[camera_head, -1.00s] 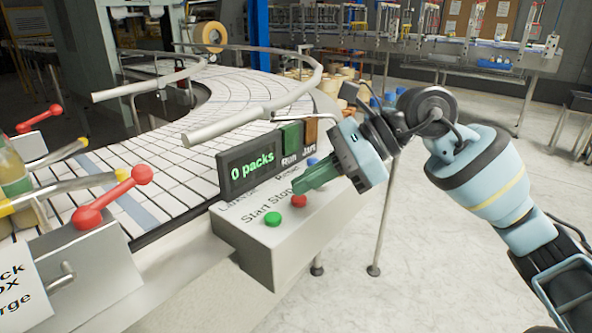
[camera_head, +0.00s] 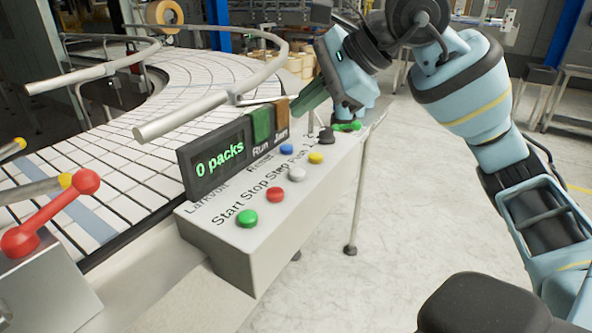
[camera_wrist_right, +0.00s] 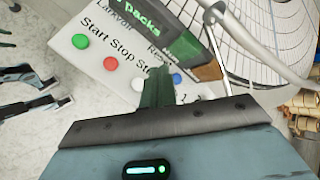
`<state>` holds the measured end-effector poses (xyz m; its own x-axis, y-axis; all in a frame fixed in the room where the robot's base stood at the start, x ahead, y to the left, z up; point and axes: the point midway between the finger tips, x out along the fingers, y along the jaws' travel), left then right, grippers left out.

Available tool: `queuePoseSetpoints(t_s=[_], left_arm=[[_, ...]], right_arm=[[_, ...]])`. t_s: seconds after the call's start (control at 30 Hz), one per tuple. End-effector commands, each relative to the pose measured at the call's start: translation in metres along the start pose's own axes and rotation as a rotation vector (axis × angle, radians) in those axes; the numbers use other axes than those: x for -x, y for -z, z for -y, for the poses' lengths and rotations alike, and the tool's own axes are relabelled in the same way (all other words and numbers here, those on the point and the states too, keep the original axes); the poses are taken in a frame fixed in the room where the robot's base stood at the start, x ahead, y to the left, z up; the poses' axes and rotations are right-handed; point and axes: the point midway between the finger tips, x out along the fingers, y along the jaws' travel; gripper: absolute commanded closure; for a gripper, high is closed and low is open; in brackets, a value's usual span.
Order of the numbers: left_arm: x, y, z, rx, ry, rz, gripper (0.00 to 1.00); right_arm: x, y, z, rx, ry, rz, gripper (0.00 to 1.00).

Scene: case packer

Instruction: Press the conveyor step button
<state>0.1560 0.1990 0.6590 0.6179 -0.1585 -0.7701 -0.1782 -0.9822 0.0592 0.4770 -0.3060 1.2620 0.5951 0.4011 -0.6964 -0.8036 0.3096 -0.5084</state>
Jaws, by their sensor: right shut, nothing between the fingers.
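The control box (camera_head: 235,250) has a sloped top with several coloured buttons. The white step button (camera_head: 296,174) sits by the "Step" label, between the red stop button (camera_head: 275,194) and the yellow button (camera_head: 316,158). It also shows in the right wrist view (camera_wrist_right: 138,84), just left of the fingers. My right gripper (camera_head: 290,103) is shut and empty, its green fingers behind and above the far end of the box in the head view. In the right wrist view its fingers (camera_wrist_right: 157,72) point toward the box top, between the white and blue buttons.
A curved guide rail (camera_head: 215,110) and conveyor (camera_head: 125,150) lie left. Floor right is open.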

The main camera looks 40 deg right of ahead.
Motion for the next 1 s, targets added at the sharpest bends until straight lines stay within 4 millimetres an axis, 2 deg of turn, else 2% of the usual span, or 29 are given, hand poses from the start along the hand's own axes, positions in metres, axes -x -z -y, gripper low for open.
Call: queuePoseSetpoints(t_s=[0.2, 0.4, 0.7, 1.0], left_arm=[[-0.009, -0.033, -0.002, 0.007, -0.006, 0.053, 0.48], [-0.019, -0.052, -0.004, 0.012, -0.009, 0.081, 0.48], [-0.032, -0.059, -0.004, 0.018, -0.011, 0.083, 0.48], [-0.033, -0.059, -0.005, 0.019, -0.012, 0.080, 0.48]], right_arm=[[-0.023, 0.016, -0.015, -0.004, -0.008, -0.003, 1.00], [-0.041, 0.029, -0.028, -0.003, -0.007, -0.003, 1.00], [-0.057, 0.041, -0.041, -0.002, -0.003, 0.000, 1.00], [-0.059, 0.043, -0.043, -0.001, -0.001, 0.001, 1.00]])
